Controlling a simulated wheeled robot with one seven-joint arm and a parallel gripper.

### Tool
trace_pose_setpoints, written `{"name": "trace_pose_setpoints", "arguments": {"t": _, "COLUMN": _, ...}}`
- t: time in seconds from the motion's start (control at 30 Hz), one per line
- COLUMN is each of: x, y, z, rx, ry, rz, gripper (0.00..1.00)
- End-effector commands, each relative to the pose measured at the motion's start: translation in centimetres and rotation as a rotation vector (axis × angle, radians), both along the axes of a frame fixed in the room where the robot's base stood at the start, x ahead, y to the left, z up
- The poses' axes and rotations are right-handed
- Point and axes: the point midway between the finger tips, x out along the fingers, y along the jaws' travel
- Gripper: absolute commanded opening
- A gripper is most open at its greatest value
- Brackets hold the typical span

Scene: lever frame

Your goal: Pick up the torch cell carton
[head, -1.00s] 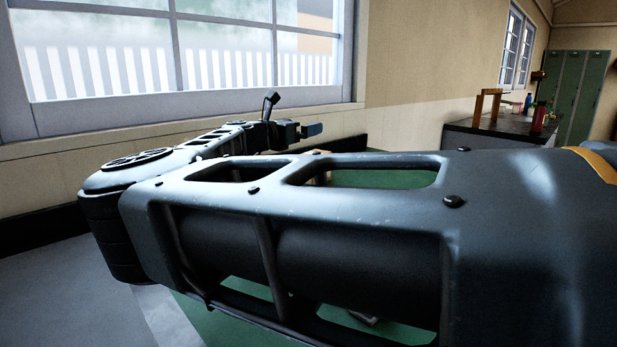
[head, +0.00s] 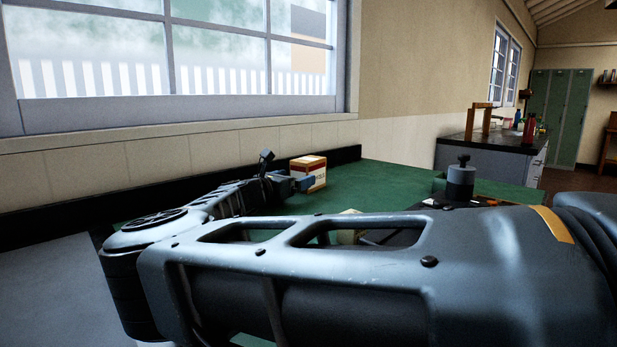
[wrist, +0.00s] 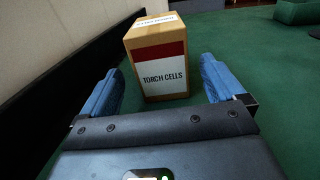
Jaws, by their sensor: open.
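The torch cell carton (wrist: 160,70) is a tan box with a red band and a white label reading TORCH CELLS. In the wrist view it stands upright on the green surface (wrist: 230,45), just ahead of my gripper (wrist: 162,85). The blue fingers are apart, one to each side of the carton's near face, with visible gaps and nothing held. In the head view the carton (head: 308,171) stands near the back edge, beside the end of my gripper (head: 296,184). My arm hides part of the surface in front of it.
A dark raised edge (head: 345,155) and a wall with a window run behind the carton. A dark cylindrical knob (head: 461,183) and a pale object (head: 350,232) are partly behind my arm. A far bench (head: 480,140) holds bottles.

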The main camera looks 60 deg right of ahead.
Motion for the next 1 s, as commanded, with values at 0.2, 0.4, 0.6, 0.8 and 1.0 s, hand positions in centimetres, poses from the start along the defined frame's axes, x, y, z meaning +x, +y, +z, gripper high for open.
{"name": "trace_pose_setpoints", "arguments": {"t": 0.2, "x": -0.3, "y": -1.7, "z": 0.3, "rx": 0.0, "ry": -0.003, "rz": -0.004, "gripper": 0.96}}
{"name": "trace_pose_setpoints", "arguments": {"t": 0.4, "x": -0.5, "y": -4.6, "z": 0.3, "rx": 0.001, "ry": -0.005, "rz": -0.005, "gripper": 0.96}}
{"name": "trace_pose_setpoints", "arguments": {"t": 0.6, "x": -0.6, "y": -6.9, "z": 0.3, "rx": 0.001, "ry": -0.003, "rz": -0.003, "gripper": 0.96}}
{"name": "trace_pose_setpoints", "arguments": {"t": 0.8, "x": -0.6, "y": -7.2, "z": 0.3, "rx": -0.001, "ry": -0.002, "rz": -0.002, "gripper": 0.96}}
{"name": "trace_pose_setpoints", "arguments": {"t": 1.0, "x": -0.6, "y": -7.2, "z": 0.3, "rx": -0.001, "ry": -0.002, "rz": -0.002, "gripper": 0.86}}
